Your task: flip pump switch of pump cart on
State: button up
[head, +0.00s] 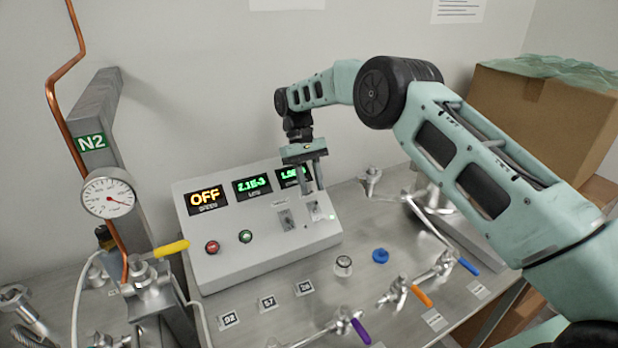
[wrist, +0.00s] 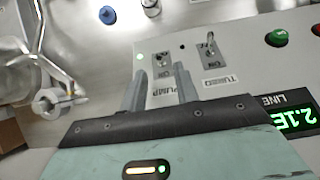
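The grey sloped control box (head: 262,255) stands on the bench in the head view. Its pump switch (head: 314,211) is a small toggle on a metal plate at the right; it also shows in the wrist view (wrist: 162,62), beside an upside-down PUMP label (wrist: 168,91). Its exact lever position is too small to tell. My gripper (head: 312,191) points down just above this switch. In the wrist view, the fingers of my gripper (wrist: 156,72) are apart and empty, with the pump plate in front of and between their tips. I cannot tell whether they touch it.
The turbo switch (wrist: 211,52) sits right beside the pump switch. A red button (head: 212,247) and a green button (head: 245,236) are farther left. A display (head: 206,199) reads OFF. Valves with coloured handles and a blue cap (head: 380,256) stand on the bench in front.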

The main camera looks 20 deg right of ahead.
jog(key=shift+b+v, duration=0.35)
jog(key=shift+v, duration=1.55)
jog(key=shift+a+r, duration=0.1)
jog(key=shift+a, duration=0.1)
jog(key=s+a+r+n+t+y+b, duration=0.15)
jog(key=s+a+r, duration=0.3)
jog(key=s, duration=0.45)
jog(key=s+a+r+n+t, duration=0.1)
jog(key=s+a+r+n, duration=0.15)
jog(key=s+a, duration=0.45)
jog(key=s+d+f+t, duration=0.1)
jog(key=s+d, duration=0.2)
jog(key=s, duration=1)
jog(key=s+d+f+n+t+b, duration=0.1)
jog(key=s+d+f+t, duration=0.1)
jog(key=s, duration=1.1)
jog(key=shift+s+d+f+n, duration=0.2)
jog(key=shift+d+f+n, duration=0.1)
jog(key=shift+d, duration=0.6)
